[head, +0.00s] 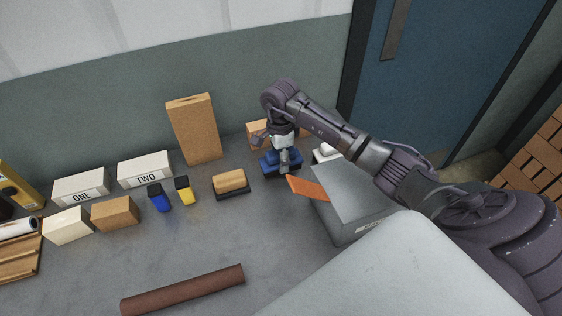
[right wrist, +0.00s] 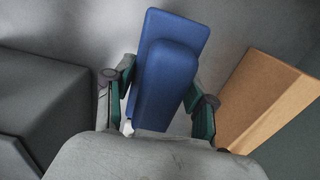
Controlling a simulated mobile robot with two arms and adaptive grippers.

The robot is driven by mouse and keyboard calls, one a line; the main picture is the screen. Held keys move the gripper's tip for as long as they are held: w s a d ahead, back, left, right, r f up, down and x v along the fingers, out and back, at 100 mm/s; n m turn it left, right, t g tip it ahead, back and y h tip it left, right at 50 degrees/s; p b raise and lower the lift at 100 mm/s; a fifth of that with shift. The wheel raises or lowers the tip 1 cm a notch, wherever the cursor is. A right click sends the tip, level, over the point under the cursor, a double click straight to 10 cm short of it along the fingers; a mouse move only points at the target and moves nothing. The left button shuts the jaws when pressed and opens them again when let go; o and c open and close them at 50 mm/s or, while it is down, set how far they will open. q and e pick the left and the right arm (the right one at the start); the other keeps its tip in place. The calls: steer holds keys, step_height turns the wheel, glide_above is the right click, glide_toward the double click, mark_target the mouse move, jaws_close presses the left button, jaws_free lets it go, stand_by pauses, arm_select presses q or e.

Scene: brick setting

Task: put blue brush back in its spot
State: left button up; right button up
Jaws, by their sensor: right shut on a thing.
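The blue brush (head: 268,163) is at the back of the grey table, under my right gripper (head: 284,153). In the right wrist view the blue brush (right wrist: 180,32) has a flat blue base with a rounded blue handle. One finger of my right gripper (right wrist: 160,100) is on each side of the handle, and the gripper is shut on it. I cannot tell whether the brush rests on the table or is slightly above it. My left gripper is not in view.
A similar brush with a tan handle (head: 231,179) lies to the left. A grey box (head: 345,228) and an orange piece (head: 308,189) are at the right. A tall brown block (head: 194,130) and a low tan block (head: 257,132) stand behind. The table's middle is clear.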

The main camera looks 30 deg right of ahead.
step_height(320, 180, down, 2)
steer(key=shift+s+a+f, duration=0.1)
steer(key=shift+f, duration=0.45)
steer(key=o, duration=1.3)
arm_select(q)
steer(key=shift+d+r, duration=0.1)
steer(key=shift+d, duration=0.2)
